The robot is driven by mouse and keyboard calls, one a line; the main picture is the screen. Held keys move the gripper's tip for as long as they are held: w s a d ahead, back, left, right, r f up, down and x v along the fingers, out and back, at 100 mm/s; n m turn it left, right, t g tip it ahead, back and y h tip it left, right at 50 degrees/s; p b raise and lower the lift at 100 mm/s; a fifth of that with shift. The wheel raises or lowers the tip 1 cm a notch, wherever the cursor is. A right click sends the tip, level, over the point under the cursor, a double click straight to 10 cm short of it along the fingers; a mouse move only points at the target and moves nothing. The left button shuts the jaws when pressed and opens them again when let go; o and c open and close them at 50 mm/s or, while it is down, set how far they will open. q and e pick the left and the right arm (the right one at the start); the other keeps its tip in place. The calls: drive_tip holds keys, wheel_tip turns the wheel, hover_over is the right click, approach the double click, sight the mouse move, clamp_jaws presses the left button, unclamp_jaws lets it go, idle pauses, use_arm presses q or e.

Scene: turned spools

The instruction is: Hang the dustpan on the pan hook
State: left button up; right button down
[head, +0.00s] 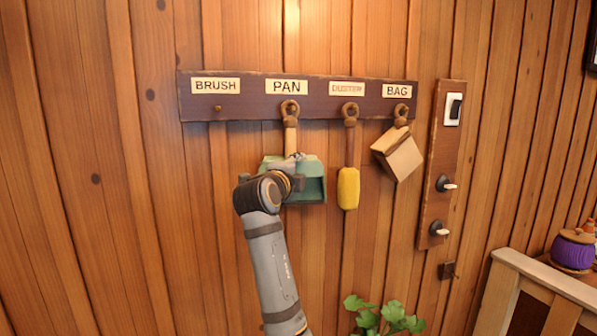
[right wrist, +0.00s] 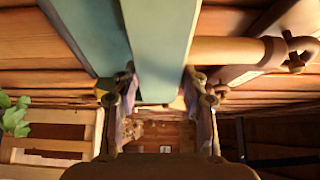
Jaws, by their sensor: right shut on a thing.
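The dustpan (head: 312,190) has a green pan and a tan wooden handle with a ring at its top. It hangs upright below the PAN label (head: 287,87), pan down, with its ring at the pan hook (head: 289,106). The ring appears to be around the hook, but I cannot tell for sure. My right gripper (head: 289,180) is in front of the green pan and hides part of it. In the right wrist view, the fingers of my right gripper (right wrist: 162,95) are shut on a green part of the dustpan (right wrist: 160,45). My left gripper is not in view.
The dark hook board (head: 240,105) on the plank wall has an empty BRUSH peg (head: 218,108). A yellow duster (head: 348,187) and a tan bag (head: 398,155) hang to the right. A switch panel (head: 440,150) is farther right. A plant (head: 385,318) stands below.

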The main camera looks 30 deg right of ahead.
idle(0.4)
drive_tip(key=c, duration=0.6)
unclamp_jaws()
drive_tip(key=shift+c, duration=0.2)
drive_tip(key=shift+a, duration=0.1)
drive_tip(key=v, duration=0.7)
drive_tip(key=shift+s+a, duration=0.2)
drive_tip(key=shift+d, duration=0.15)
